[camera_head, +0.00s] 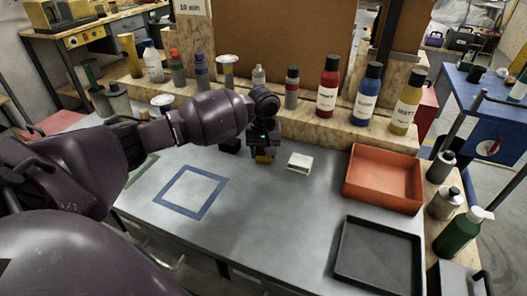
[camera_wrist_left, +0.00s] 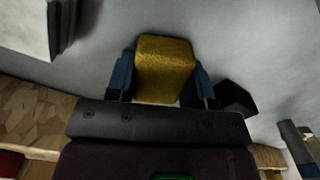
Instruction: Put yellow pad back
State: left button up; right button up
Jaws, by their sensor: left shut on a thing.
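The yellow pad (camera_wrist_left: 166,68) is a small block with a rough surface, held between the two blue fingers of my left gripper (camera_wrist_left: 165,82) in the left wrist view. The gripper hides part of the pad. I cannot tell whether the pad touches the worktop. My right gripper is not in view.
A white block (camera_head: 299,162) lies just right of the gripper, and a dark block (camera_head: 230,145) just left. A blue square outline (camera_head: 190,193) marks the worktop. A red tray (camera_head: 384,180) and a black tray (camera_head: 378,258) are at the right. Several bottles line the wooden ledge behind.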

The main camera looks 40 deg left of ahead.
pick_arm(q)
jog(key=o, duration=0.5)
jog(key=shift+f, duration=0.1)
jog(key=shift+o, duration=2.4)
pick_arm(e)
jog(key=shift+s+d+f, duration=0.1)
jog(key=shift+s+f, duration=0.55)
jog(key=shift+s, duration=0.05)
pick_arm(q)
notch_tip(320, 180, up, 6)
jog(key=shift+p, duration=0.7)
notch_tip(320, 180, up, 6)
jog(key=p, duration=0.1)
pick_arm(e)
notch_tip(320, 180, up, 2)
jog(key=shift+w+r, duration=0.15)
